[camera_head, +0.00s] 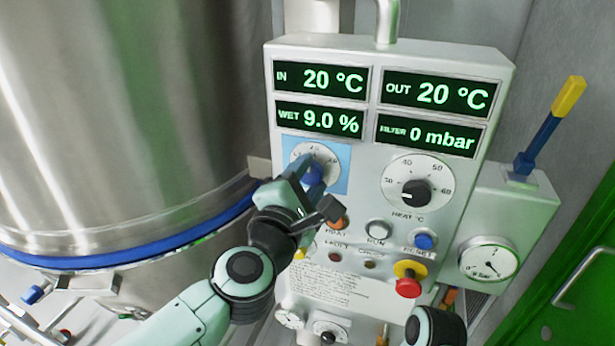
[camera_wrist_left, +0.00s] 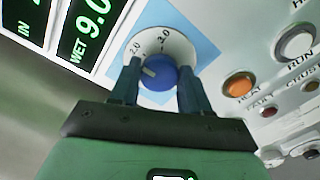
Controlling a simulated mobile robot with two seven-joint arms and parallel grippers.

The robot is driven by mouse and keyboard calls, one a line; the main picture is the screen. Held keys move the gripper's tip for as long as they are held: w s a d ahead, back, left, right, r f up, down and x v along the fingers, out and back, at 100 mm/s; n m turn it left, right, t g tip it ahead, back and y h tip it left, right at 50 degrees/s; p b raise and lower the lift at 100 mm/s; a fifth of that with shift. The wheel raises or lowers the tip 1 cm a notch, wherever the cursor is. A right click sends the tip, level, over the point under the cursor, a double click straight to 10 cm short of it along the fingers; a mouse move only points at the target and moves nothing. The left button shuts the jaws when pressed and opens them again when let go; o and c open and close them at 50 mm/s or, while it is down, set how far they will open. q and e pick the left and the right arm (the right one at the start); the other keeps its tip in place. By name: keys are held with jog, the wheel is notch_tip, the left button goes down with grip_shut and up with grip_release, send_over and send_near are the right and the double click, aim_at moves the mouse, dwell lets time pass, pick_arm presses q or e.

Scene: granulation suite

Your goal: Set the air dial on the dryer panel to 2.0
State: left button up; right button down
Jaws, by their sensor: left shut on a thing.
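The air dial (camera_head: 327,153) is a white disc with a blue knob on a light blue square of the dryer panel (camera_head: 360,195). My left gripper (camera_head: 306,177) is shut on the blue knob (camera_wrist_left: 160,72), one finger on each side in the left wrist view. There the dial scale (camera_wrist_left: 150,45) shows 2.0 and 4.0. A pale pointer mark sits on the knob's left side, below the 2.0; I cannot read an exact value. In the head view the gripper hides part of the knob and the dial's lower part. My right gripper is not in view.
The heat dial (camera_head: 415,192) is right of the air dial. Below are an orange heat button (camera_wrist_left: 239,84), the run button (camera_head: 379,229), a blue button (camera_head: 424,241) and a red-and-yellow stop knob (camera_head: 409,281). A steel vessel (camera_head: 120,110) stands close on the left.

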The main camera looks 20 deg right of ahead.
pick_arm(q)
jog(key=o, duration=1.1)
jog(key=shift+c, duration=0.2)
jog(key=v, duration=1.3)
jog(key=shift+s, duration=0.2)
jog(key=shift+a, duration=0.15)
